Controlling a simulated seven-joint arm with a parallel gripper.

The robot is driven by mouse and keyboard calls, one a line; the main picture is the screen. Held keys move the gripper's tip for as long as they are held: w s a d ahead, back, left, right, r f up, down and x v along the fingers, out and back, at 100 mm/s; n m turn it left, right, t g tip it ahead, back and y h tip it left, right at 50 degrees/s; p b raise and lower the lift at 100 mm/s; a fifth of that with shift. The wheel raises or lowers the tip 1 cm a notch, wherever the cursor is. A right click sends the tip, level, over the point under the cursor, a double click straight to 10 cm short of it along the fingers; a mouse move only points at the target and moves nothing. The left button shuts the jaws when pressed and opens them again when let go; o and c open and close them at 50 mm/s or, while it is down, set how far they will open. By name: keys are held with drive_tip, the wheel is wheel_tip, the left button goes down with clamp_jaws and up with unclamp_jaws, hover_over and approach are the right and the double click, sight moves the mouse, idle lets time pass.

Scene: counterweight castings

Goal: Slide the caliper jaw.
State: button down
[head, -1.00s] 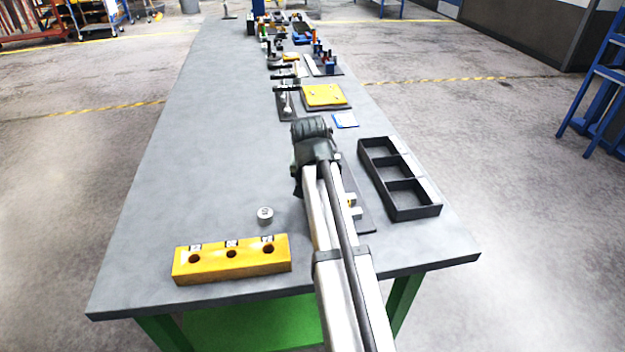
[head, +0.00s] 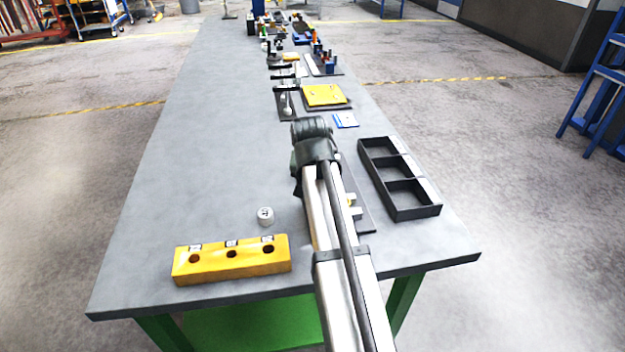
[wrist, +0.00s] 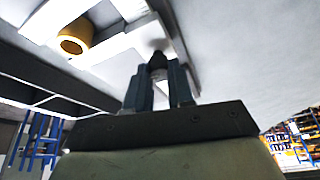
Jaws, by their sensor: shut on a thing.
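The caliper shows in the wrist view as a pale metal bar with a wider pale jaw piece (wrist: 112,42) and a brass-coloured ring (wrist: 76,37) beside it. In the head view, only a few pale parts (head: 354,205) show to the right of my arm, on a dark plate (head: 366,222). My gripper (wrist: 157,74) is shut on a small dark knob (wrist: 157,59) at the pale bar. My arm hides the fingers and most of the caliper in the head view.
A black tray with three compartments (head: 364,148) stands right of my arm. A yellow block with three holes (head: 215,268) and a small white cylinder (head: 265,218) are front left. A yellow plate (head: 323,95) and tools lie further back. The left of the table is clear.

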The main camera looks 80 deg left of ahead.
drive_tip(key=shift+a, duration=1.3)
drive_tip(key=shift+d, duration=0.1)
drive_tip(key=c, duration=1)
unclamp_jaws()
drive_tip(key=v, duration=1.3)
drive_tip(key=shift+d+r, duration=0.1)
drive_tip(key=shift+r, duration=0.25)
